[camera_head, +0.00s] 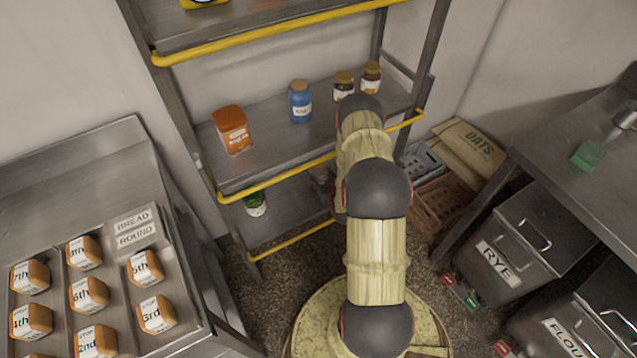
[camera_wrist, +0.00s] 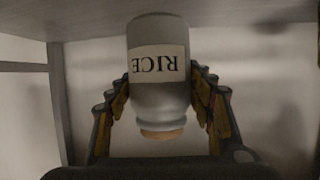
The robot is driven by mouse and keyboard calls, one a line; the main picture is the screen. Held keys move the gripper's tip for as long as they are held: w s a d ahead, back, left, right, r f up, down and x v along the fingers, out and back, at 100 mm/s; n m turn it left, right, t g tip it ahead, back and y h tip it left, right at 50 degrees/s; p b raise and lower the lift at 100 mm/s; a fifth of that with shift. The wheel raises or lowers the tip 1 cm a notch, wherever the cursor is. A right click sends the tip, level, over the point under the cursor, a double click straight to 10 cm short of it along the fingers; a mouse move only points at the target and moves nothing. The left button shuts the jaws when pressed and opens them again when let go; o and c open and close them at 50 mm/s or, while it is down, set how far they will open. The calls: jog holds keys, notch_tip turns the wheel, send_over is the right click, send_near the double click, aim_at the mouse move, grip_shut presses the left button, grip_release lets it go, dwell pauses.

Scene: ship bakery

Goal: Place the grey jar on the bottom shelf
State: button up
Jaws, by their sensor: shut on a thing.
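The grey jar (camera_wrist: 160,98) has a white RICE label and a tan lid. It appears upside down in the wrist view, lid toward the bottom of the picture. My gripper (camera_wrist: 160,82) is shut around it, one finger on each side. The base end of the jar overlaps a flat pale panel (camera_wrist: 90,16) at the top of that view; I cannot tell whether they touch. In the head view my arm reaches toward the rack and hides most of the gripper and jar. The bottom shelf (camera_head: 285,213) shows below the middle shelf.
The middle shelf (camera_head: 268,125) holds an orange container (camera_head: 232,129), a blue jar (camera_head: 300,101) and two small dark jars. Yellow rails (camera_head: 285,170) edge the shelves. Crates (camera_head: 445,205) stand at right.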

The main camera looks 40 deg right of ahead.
jog(key=shift+w+d+f, duration=0.35)
jog(key=shift+w+f, duration=0.15)
jog(key=shift+f, duration=0.05)
jog(key=shift+w+d+f+b, duration=0.15)
jog(key=shift+f+b, duration=0.8)
jog(key=shift+f, duration=0.7)
jog(key=shift+f, duration=0.15)
jog(key=o, duration=1.8)
jog(key=shift+s+a, duration=0.2)
jog(key=shift+s, duration=0.05)
jog(key=p+v, duration=0.4)
jog(key=v, duration=0.7)
jog(key=shift+s+a+r, duration=0.1)
jog(key=shift+s+r, duration=0.1)
jog(key=shift+s, duration=0.05)
